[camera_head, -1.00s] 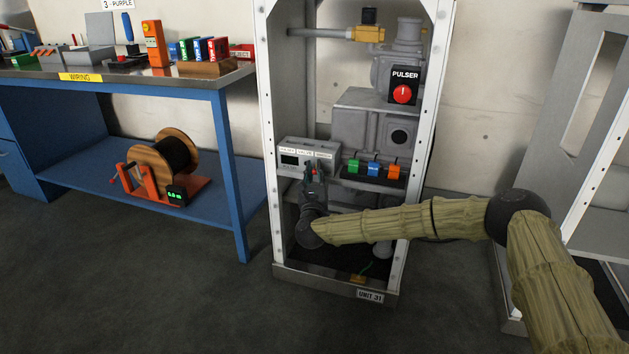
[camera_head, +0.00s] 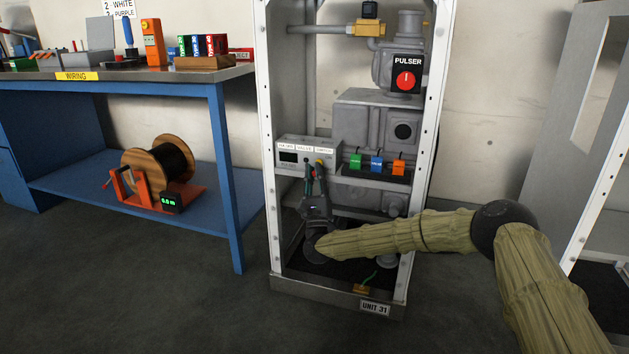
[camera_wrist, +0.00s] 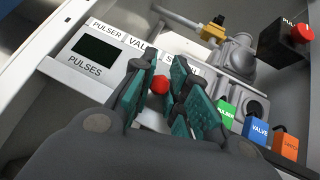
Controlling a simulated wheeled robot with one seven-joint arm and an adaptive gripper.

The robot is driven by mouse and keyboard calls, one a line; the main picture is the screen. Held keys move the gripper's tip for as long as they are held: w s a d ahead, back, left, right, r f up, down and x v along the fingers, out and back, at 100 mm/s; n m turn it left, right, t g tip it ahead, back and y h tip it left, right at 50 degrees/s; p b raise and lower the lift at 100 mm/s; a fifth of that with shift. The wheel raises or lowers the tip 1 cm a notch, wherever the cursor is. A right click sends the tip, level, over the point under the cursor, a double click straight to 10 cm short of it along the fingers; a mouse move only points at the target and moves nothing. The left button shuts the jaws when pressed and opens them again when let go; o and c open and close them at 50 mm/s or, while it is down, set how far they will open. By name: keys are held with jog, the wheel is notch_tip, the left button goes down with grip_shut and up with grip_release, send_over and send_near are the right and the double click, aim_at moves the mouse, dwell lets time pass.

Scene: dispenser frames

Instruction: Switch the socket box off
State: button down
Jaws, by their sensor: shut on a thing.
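The grey socket box (camera_head: 290,154) is mounted inside the left part of the white frame, with labels along its top and a dark display. In the wrist view the box (camera_wrist: 84,68) shows labels starting with PULSER and the word PULSES under the display. My gripper (camera_head: 313,166) is at the right part of the box front. In the wrist view its teal-padded fingers (camera_wrist: 161,88) are shut around a small round red knob (camera_wrist: 160,85). The fingers hide the knob's base and part of the box front. I cannot tell the knob's setting.
Green (camera_head: 355,161), blue (camera_head: 376,164) and orange (camera_head: 398,167) plugs sit right of the box. A red PULSER button (camera_head: 405,80) is above them. A blue bench (camera_head: 215,92) with a cable reel (camera_head: 158,170) stands left. Open floor lies in front.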

jog(key=shift+a+f+n+y, duration=0.1)
jog(key=shift+f+n+y, duration=0.05)
jog(key=shift+n+y, duration=0.15)
dwell(0.4)
jog(key=c, duration=1.4)
grip_release()
jog(key=shift+o, duration=0.2)
jog(key=v, duration=1.2)
jog(key=shift+w, duration=0.2)
jog(key=shift+f, duration=0.15)
